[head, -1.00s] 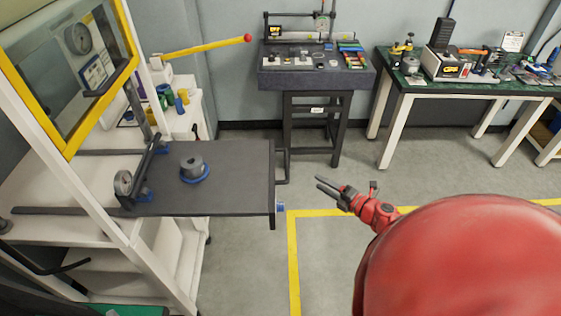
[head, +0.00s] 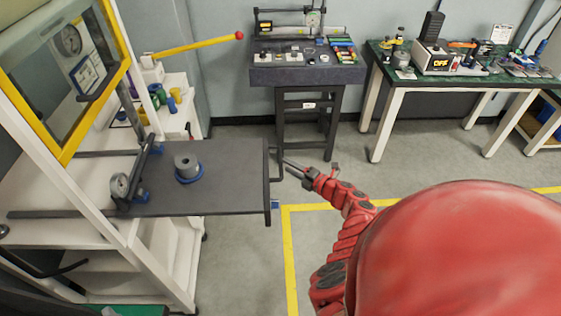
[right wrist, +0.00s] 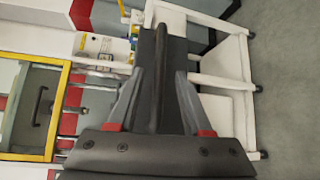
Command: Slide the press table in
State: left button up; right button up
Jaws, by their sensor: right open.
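The dark grey press table (head: 232,168) sticks out to the right from the white press frame (head: 122,225). A grey cylinder on a blue ring (head: 187,166) stands on it, with a dial gauge (head: 119,186) to the left. A dark handle (head: 271,178) is at its right end. My right gripper (head: 285,162) is at this handle. In the right wrist view my right gripper (right wrist: 158,100) is open, with the dark handle bar (right wrist: 160,72) running between its fingers. I cannot tell whether they touch it. My left gripper is not in view.
A yellow lever with a red knob (head: 200,44) reaches out behind the table. A dark stand with instruments (head: 305,75) is at the back. A green-topped workbench (head: 395,82) stands back right. The floor inside the yellow line (head: 288,250) is clear.

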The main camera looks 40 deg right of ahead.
aim_at(280, 160)
jog(key=shift+b+x, duration=0.4)
jog(key=shift+x, duration=2)
jog(key=shift+a, duration=0.1)
grip_shut()
